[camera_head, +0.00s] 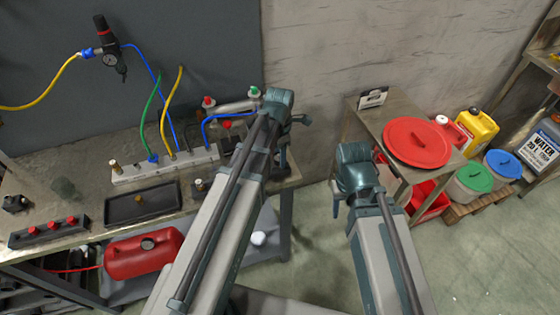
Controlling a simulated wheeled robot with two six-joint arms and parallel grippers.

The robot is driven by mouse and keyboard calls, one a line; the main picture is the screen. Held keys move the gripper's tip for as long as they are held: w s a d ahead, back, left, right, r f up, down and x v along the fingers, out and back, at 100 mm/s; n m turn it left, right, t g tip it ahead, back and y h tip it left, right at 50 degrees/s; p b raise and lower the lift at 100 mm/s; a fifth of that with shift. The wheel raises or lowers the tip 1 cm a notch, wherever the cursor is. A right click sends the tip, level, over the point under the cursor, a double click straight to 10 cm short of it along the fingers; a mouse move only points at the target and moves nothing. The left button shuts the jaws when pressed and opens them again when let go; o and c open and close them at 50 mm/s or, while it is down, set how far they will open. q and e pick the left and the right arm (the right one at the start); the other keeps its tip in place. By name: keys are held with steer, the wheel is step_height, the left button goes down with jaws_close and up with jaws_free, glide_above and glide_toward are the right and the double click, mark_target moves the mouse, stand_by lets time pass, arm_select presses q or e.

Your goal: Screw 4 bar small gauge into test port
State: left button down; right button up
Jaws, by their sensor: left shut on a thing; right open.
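A pale manifold block (130,174) lies on the metal bench, with coloured hoses running to its top. A small brass fitting (115,166) stands at its left end. Another brass piece (138,199) is in a black tray (165,209) in front. A small dark block with a light top (200,186) sits right of the tray. I cannot tell which of these is the test port or the gauge. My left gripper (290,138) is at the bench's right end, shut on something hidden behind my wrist. My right gripper (381,160) is open near the side table; its fingers are mostly hidden.
A red tank (145,254) sits below the bench front. Red-knobbed valves (52,228) are at the bench's left. A side table with a red lid (417,142) stands right. Buckets and a yellow can (476,131) stand beyond it. Floor between bench and side table is clear.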

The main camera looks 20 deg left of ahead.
arm_select(q)
steer(key=shift+r+p, duration=1.65)
steer(key=shift+r, duration=0.1)
steer(key=shift+d, duration=0.1)
